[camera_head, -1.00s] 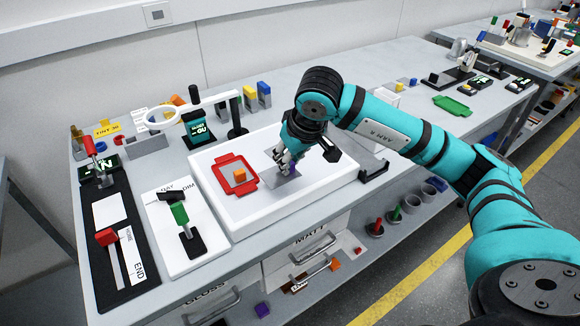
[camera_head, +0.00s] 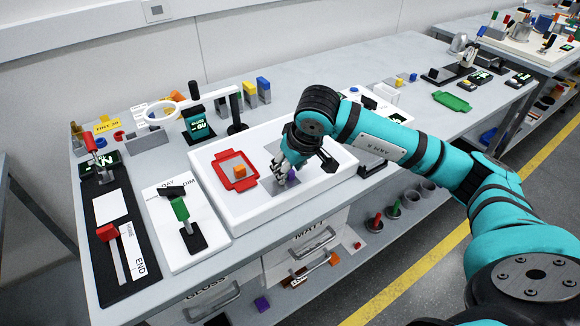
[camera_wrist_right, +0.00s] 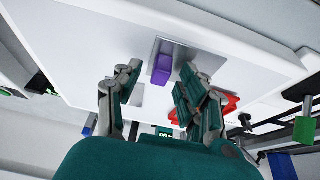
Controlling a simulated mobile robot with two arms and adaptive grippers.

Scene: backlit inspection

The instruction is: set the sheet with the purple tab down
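The grey sheet (camera_head: 272,190) with its upright purple tab (camera_head: 292,175) is over the white panel (camera_head: 238,219), right of the red tray (camera_head: 252,184). It looks flat on the panel, with no clear gap visible below. In the right wrist view the purple tab (camera_wrist_right: 162,70) rises from the sheet (camera_wrist_right: 207,62) between my right gripper's fingers (camera_wrist_right: 158,82). The fingers are spread, with space beside the tab on the left; contact on the right is unclear. In the head view my right gripper (camera_head: 286,172) partly hides the sheet. My left gripper is not shown.
A ring magnifier (camera_head: 155,113) on a stand is behind the panel. A green-handled switch board (camera_head: 182,212) stands left of the panel. Bare white panel lies in front of the tray.

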